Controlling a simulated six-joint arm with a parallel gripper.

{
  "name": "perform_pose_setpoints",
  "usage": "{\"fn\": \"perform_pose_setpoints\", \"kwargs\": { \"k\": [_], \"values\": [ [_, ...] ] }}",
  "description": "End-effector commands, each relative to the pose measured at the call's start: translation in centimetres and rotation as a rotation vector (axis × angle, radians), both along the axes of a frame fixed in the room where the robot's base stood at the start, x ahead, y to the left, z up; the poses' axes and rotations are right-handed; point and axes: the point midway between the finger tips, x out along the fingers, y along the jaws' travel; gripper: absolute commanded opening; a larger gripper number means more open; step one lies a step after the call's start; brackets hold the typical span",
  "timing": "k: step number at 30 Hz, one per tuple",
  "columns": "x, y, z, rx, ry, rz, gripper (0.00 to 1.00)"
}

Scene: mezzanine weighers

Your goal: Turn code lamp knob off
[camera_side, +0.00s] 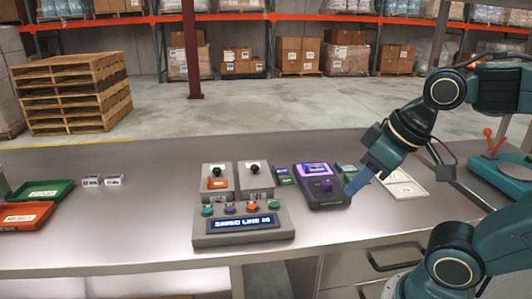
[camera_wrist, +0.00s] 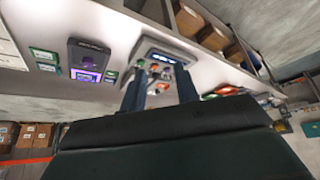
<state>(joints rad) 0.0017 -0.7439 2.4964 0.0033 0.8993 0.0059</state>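A dark device (camera_side: 322,193) with a lit purple screen and a purple knob (camera_side: 325,185) sits on the bench; it also shows in the wrist view (camera_wrist: 88,48). Left of it stands a grey panel (camera_side: 215,240) with a lit display and several coloured knobs. Behind the panel are two grey boxes (camera_side: 217,172) with black-topped controls. I cannot read which one is labelled code lamp. My gripper (camera_side: 354,186) is just right of the dark device, pointing down-left. In the wrist view its two fingers (camera_wrist: 160,90) are apart with nothing visibly held between them.
Small green-labelled items (camera_side: 284,175) lie beside the dark device. A white tray (camera_side: 405,188) is to the right. Green (camera_side: 42,191) and orange (camera_side: 22,215) trays are at far left. The bench (camera_side: 140,235) is clear left of the panel.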

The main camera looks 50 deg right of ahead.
Motion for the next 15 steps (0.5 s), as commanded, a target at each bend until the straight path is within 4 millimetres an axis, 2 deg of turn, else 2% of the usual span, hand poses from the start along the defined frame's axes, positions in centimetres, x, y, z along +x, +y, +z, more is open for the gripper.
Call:
{"fn": "perform_pose_setpoints", "kwargs": {
  "k": [1, 3, 8, 15],
  "values": [
    [0.2, -0.1, 0.1, 0.002, 0.003, -0.012, 0.41],
    [0.6, -0.4, 0.1, 0.007, 0.009, -0.041, 0.55],
    [2.3, -1.6, 0.4, 0.028, 0.031, -0.153, 0.55],
    [6.1, -4.6, 0.5, 0.068, 0.070, -0.423, 0.55]
  ]
}}
